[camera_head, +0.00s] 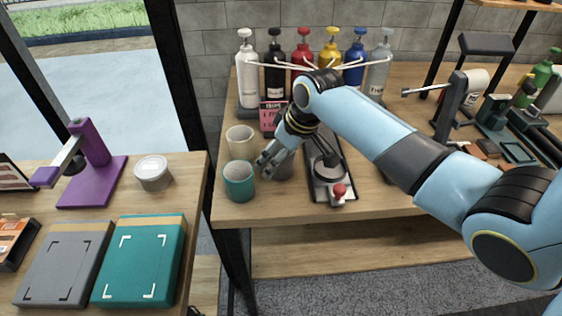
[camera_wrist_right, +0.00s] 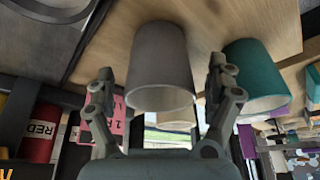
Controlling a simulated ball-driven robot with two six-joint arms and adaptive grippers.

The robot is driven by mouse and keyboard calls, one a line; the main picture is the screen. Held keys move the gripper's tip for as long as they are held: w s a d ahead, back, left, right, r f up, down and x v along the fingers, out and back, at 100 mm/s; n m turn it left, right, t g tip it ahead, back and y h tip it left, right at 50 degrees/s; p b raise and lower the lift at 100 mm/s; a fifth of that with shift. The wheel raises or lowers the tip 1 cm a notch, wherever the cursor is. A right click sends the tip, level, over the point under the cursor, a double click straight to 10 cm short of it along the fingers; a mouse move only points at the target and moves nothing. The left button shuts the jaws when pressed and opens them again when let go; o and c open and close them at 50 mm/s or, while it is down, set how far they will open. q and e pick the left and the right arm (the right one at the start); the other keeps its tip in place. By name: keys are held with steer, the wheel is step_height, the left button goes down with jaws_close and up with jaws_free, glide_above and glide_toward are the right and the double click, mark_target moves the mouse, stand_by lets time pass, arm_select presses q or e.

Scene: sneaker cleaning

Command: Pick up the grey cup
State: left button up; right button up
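The grey cup (camera_head: 285,168) stands on the wooden table, partly hidden behind my right gripper (camera_head: 267,160) in the head view. In the right wrist view the grey cup (camera_wrist_right: 160,70) appears upside down between the two fingers of the right gripper (camera_wrist_right: 160,85). The fingers are spread on both sides of the cup, with a narrow gap showing on each side. My left gripper is not in view.
A teal cup (camera_head: 239,183) stands close to the left of the grey cup, and a cream cup (camera_head: 241,144) behind it. A black-and-grey device with a red knob (camera_head: 339,189) is close on the right. Several pump bottles (camera_head: 303,62) line the back.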

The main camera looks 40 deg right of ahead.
steer(key=c, duration=1)
